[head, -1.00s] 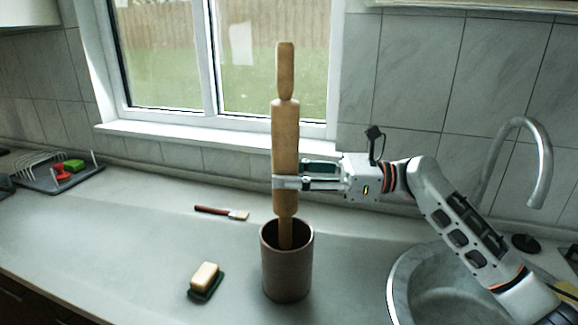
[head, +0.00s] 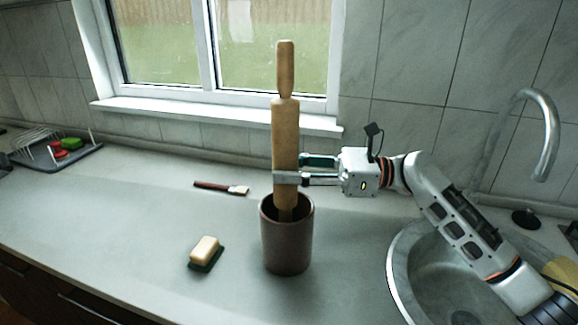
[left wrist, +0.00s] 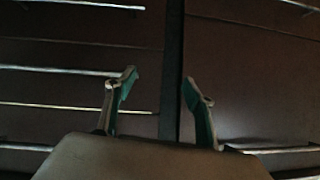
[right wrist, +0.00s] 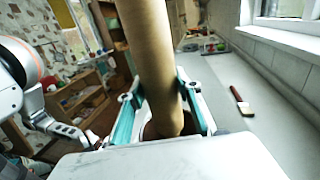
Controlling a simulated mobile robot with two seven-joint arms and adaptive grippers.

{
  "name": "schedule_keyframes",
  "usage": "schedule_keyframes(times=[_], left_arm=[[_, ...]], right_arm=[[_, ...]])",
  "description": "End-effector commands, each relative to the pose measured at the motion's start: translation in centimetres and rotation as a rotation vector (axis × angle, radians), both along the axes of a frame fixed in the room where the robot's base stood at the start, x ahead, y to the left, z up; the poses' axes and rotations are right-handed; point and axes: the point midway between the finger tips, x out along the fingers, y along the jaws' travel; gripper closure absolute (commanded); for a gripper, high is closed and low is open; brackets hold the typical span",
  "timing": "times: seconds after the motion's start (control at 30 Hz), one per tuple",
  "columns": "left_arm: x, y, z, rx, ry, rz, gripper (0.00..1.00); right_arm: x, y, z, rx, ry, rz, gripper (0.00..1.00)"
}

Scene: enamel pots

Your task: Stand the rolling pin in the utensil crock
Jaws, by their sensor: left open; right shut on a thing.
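The wooden rolling pin (head: 285,135) stands upright in the head view, its lower handle inside the mouth of the brown utensil crock (head: 287,245). My right gripper (head: 290,178) is shut around the lower part of the pin's body, just above the crock's rim. In the right wrist view the pin (right wrist: 152,60) rises between the two fingers. How deep its lower end reaches is hidden by the crock wall. My left gripper (left wrist: 158,88) is open and empty, in front of dark cabinet fronts with metal bar handles; it is not in the head view.
A brush (head: 222,188) lies behind and left of the crock. A soap bar (head: 205,249) on a green base lies to its left. The sink (head: 405,270) and tap (head: 543,130) are at right; a dish rack (head: 45,150) is far left.

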Motion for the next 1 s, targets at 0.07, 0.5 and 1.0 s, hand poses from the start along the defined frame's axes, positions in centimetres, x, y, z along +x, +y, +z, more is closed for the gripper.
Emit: schedule_keyframes(times=[0.07,0.5,1.0], left_arm=[[0.0,0.0,0.0,0.000,-0.001,0.000,0.46],[0.1,0.0,0.3,-0.001,-0.005,0.000,0.46],[0.1,0.0,0.2,0.000,-0.003,0.000,0.46]], right_arm=[[0.0,0.0,0.2,0.003,-0.001,0.000,1.00],[0.0,0.0,0.1,0.001,0.000,0.000,0.47],[-0.2,-5.3,-0.2,-0.003,0.000,-0.003,0.47]])
